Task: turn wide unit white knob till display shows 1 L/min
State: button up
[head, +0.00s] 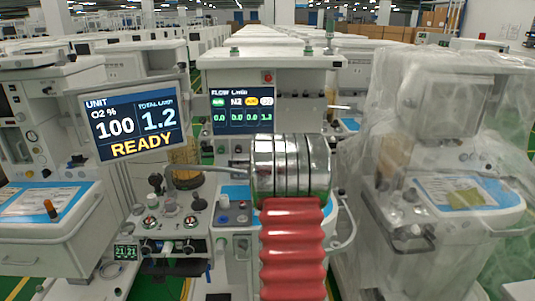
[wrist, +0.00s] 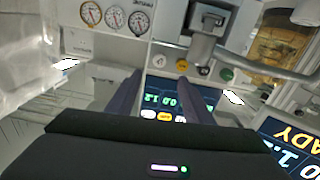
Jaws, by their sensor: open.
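The wide unit's flow display (head: 242,110) shows 0.0 in several columns and 1.2 in its rightmost one. The screen to its left (head: 135,122) reads O2 100 %, total 1.2 and READY. In the wrist view, which is upside down, the flow display (wrist: 166,101) lies between my fingers. Beyond it is a row of knobs, with the white knob (wrist: 159,61) at the left end and a green one (wrist: 226,74) at the right. My gripper (wrist: 160,76) is open, with its dark fingertips to either side just short of the white knob. I cannot tell the depth gap.
Three round gauges (wrist: 115,18) and a grey bracket with an arm (wrist: 208,30) lie beyond the knobs in the wrist view. A plastic-covered cart (head: 445,170) stands at the right. Another cart (head: 40,200) stands at the left. My arm hides the unit's middle front.

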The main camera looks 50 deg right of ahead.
jog(key=x, duration=1.3)
jog(key=shift+w+d, duration=0.2)
jog(key=shift+w, duration=0.05)
jog(key=c, duration=1.1)
